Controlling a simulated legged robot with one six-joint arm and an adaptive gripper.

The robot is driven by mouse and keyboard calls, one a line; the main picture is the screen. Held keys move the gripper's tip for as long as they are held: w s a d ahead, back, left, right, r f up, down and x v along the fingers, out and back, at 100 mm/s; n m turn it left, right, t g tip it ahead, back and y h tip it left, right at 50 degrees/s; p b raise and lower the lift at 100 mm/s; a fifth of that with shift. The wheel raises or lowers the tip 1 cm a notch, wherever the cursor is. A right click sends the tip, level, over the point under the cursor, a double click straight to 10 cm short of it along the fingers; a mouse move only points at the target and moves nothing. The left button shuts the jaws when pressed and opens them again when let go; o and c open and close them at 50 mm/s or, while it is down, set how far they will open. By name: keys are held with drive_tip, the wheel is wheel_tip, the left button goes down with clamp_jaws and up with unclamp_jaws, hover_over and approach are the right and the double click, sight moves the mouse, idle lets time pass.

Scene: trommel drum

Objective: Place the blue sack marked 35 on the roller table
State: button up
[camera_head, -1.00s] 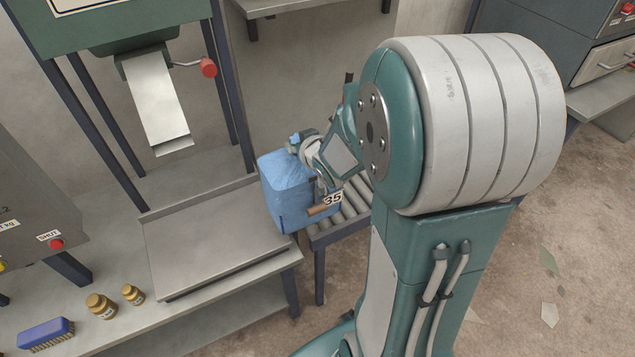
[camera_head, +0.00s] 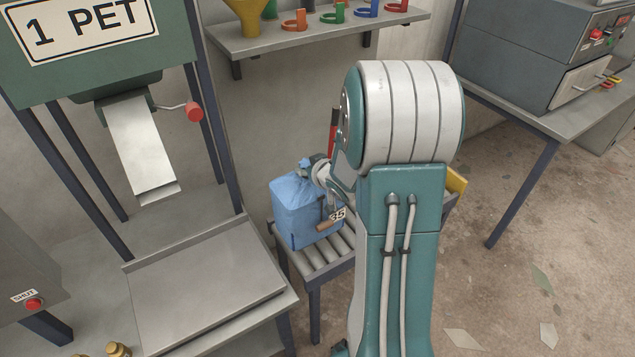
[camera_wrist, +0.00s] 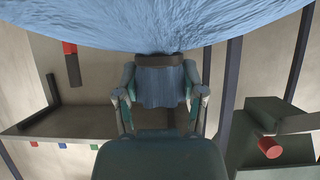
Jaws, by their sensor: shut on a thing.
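The blue sack (camera_head: 300,210) with a tag marked 35 stands upright over the left end of the roller table (camera_head: 330,258). Its base is at the rollers; I cannot tell whether it touches them. My gripper (camera_head: 311,171) is shut on the gathered top of the sack. In the wrist view the fingers of my gripper (camera_wrist: 160,85) close around the sack's neck, and the blue sack (camera_wrist: 160,22) fills the top of the picture. My arm hides the right part of the roller table.
A steel bench with a raised tray (camera_head: 205,285) stands left of the roller table, under a green machine with a chute (camera_head: 140,150). A shelf with coloured clamps (camera_head: 320,32) is on the wall behind. A grey bench (camera_head: 570,120) stands at the right.

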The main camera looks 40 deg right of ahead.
drive_tip(key=d+f, duration=0.2)
drive_tip(key=w+d+f, duration=0.1)
drive_tip(key=d+f, duration=0.1)
drive_tip(key=f, duration=0.1)
drive_tip(key=shift+w, duration=0.1)
drive_tip(key=shift+f, duration=1.65)
drive_tip(key=o, duration=0.8)
